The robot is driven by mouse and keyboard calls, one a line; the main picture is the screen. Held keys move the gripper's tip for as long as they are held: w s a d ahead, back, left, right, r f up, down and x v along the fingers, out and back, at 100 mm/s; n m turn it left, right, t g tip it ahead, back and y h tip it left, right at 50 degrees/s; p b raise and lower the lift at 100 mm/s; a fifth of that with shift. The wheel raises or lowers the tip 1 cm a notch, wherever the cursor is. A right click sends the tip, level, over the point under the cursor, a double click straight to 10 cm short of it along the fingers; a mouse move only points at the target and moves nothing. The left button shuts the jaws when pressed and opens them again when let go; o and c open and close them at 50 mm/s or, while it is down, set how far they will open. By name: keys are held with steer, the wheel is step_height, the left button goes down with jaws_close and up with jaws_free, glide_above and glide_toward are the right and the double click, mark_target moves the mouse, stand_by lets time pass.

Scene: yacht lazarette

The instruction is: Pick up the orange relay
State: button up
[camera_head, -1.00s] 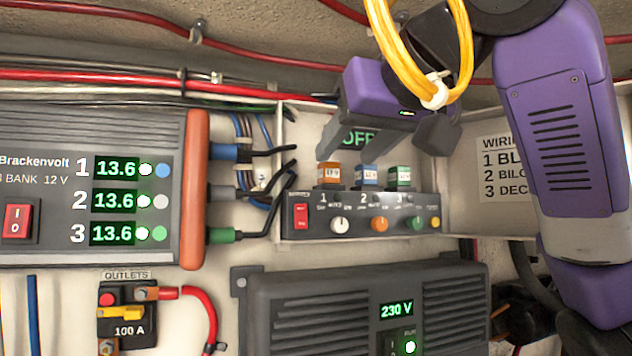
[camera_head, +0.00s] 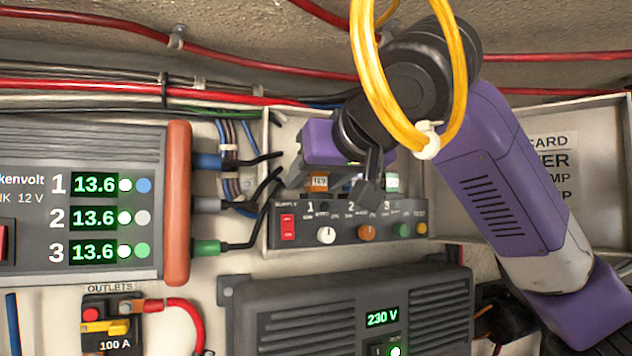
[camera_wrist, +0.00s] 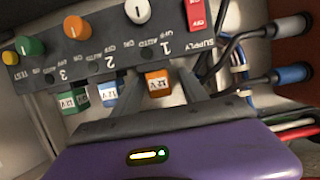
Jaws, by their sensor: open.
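The orange relay (camera_head: 318,183) sits in the first position on top of the dark supply panel (camera_head: 345,226); my gripper partly covers it in the head view. In the wrist view the orange relay (camera_wrist: 158,83) stands between my two open fingers. My gripper (camera_wrist: 160,88) is open, with one finger on each side of the relay; I cannot tell whether either touches it. A blue relay (camera_wrist: 110,94) and a green relay (camera_wrist: 73,99) stand beside it in the row. In the head view the green relay (camera_head: 392,182) shows beside my wrist.
A yellow cable loop (camera_head: 372,75) hangs in front of my arm. Black cables with blue, grey and green plugs (camera_head: 207,247) run left of the panel. A dark 230 V unit (camera_head: 345,310) is below.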

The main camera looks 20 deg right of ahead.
jaws_close()
steer(key=shift+r, duration=0.2)
steer(key=shift+r+b, duration=0.45)
steer(key=shift+r, duration=0.1)
steer(key=s+b, duration=0.6)
steer(key=s, duration=1.2)
